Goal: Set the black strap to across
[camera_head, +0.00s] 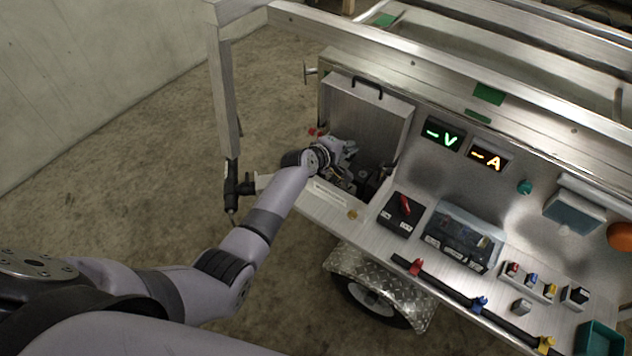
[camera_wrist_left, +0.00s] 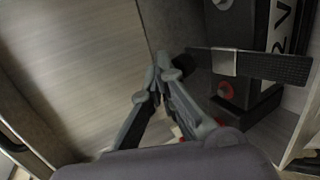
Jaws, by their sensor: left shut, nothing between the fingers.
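The black strap (camera_wrist_left: 275,66) shows in the left wrist view, with a metal buckle (camera_wrist_left: 224,62). It runs left to right in front of a black battery (camera_wrist_left: 235,30) that has a white label and a red round part. My left gripper (camera_wrist_left: 161,72) is shut and empty, its fingertips just left of the strap's left end; I cannot tell if they touch. In the head view my left gripper (camera_head: 347,150) reaches into the open compartment (camera_head: 365,112). There the strap cannot be told apart from the gripper and dark parts. My right gripper is not in view.
The compartment's walls and raised metal lid (camera_head: 368,98) stand close around my left gripper. An upright trailer post (camera_head: 224,100) is left of my arm. To the right are a red-handled switch (camera_head: 404,208), a clear-covered box (camera_head: 462,232) and a black bar (camera_head: 445,282) with coloured clamps.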

